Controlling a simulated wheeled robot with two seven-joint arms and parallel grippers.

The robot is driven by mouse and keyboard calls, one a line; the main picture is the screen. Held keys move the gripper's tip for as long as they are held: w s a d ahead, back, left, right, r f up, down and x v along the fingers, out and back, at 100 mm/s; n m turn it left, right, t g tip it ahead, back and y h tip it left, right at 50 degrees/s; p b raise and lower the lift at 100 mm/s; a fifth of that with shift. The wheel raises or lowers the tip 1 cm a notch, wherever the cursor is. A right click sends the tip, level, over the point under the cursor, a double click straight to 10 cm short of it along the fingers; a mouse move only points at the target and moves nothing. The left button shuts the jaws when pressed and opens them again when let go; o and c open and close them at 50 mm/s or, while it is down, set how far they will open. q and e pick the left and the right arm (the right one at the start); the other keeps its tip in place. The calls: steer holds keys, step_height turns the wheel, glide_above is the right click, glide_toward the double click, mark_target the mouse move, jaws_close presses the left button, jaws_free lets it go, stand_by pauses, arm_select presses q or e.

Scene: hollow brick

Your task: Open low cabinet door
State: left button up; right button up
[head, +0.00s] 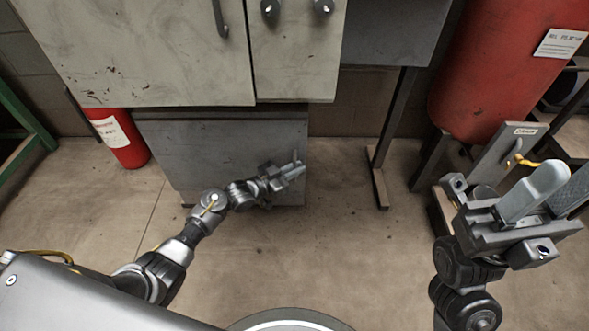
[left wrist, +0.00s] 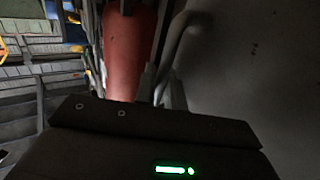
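The low cabinet (head: 215,140) is a grey box under a beige upper cabinet in the head view. Its front door looks shut. My left gripper (head: 293,170) is in front of the door's right edge, close to a small upright grey piece that may be its handle. In the left wrist view a curved grey handle (left wrist: 184,42) stands out from a plain grey surface (left wrist: 245,70). I cannot tell whether my left fingers touch it or how far apart they are. My right gripper (head: 553,190) is raised at the right, away from the cabinet; its finger gap is unclear.
The upper cabinet (head: 150,55) overhangs the low one. A red extinguisher (head: 122,140) stands to the left. A large red tank (head: 500,75) stands at the right, near my right arm. A metal table leg (head: 385,140) is right of the cabinet. The floor in front is clear.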

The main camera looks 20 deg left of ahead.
arm_select(q)
jaws_close()
steer(key=shift+s, duration=0.1)
